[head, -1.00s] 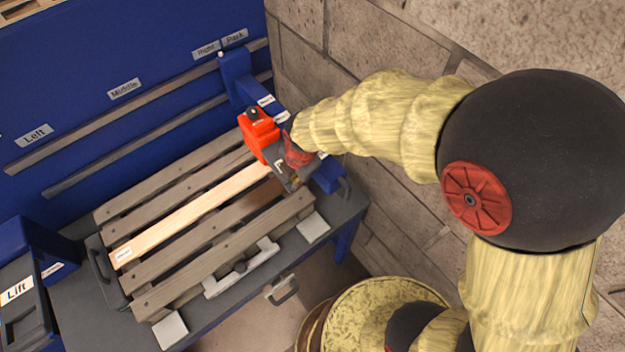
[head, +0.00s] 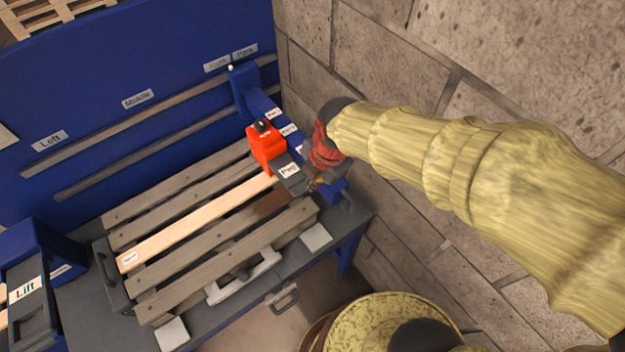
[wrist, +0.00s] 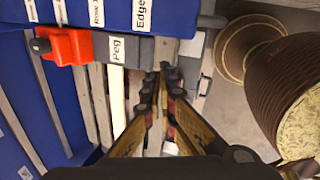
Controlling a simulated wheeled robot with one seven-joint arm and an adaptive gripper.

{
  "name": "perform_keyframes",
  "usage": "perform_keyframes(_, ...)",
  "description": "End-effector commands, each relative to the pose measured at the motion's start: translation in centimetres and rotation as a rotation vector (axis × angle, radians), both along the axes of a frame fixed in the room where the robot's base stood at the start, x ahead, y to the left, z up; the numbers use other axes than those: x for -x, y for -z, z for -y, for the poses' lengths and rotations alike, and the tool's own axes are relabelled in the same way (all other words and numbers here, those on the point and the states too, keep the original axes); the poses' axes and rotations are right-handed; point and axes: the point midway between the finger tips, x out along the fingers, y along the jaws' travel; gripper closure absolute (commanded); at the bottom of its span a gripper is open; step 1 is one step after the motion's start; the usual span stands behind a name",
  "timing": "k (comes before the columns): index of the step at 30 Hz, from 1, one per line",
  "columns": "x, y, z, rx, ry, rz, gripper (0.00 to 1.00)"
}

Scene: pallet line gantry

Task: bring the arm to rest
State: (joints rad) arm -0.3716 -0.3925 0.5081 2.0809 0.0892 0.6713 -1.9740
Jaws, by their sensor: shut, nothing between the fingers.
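My gripper (head: 314,184) is at the right end of the slatted pallet (head: 220,262), beside a dark block labelled "Peg" (head: 291,177). In the wrist view my gripper (wrist: 163,82) points over the slats, with its fingers close together and nothing held between them. The Peg block also shows in the wrist view (wrist: 122,51), left of and beyond the fingertips. My arm reaches in from the right of the head view. I cannot tell whether the fingertips touch anything.
A red part (head: 265,146) adjoins the Peg block. A blue labelled rail (head: 268,106) stands behind. One pale slat (head: 195,222) lies among grey ones. A box labelled "Lift" (head: 27,292) is at left. A stone wall (head: 420,75) closes the right side.

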Motion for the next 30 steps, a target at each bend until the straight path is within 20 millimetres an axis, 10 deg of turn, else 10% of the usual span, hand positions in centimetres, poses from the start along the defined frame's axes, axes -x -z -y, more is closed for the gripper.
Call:
perform_keyframes(14, 0.0, 0.0, 0.0, -0.014, 0.062, -0.011, 1.00)
perform_keyframes(30, 5.3, -0.5, 3.8, -0.200, 1.180, -0.207, 1.00)
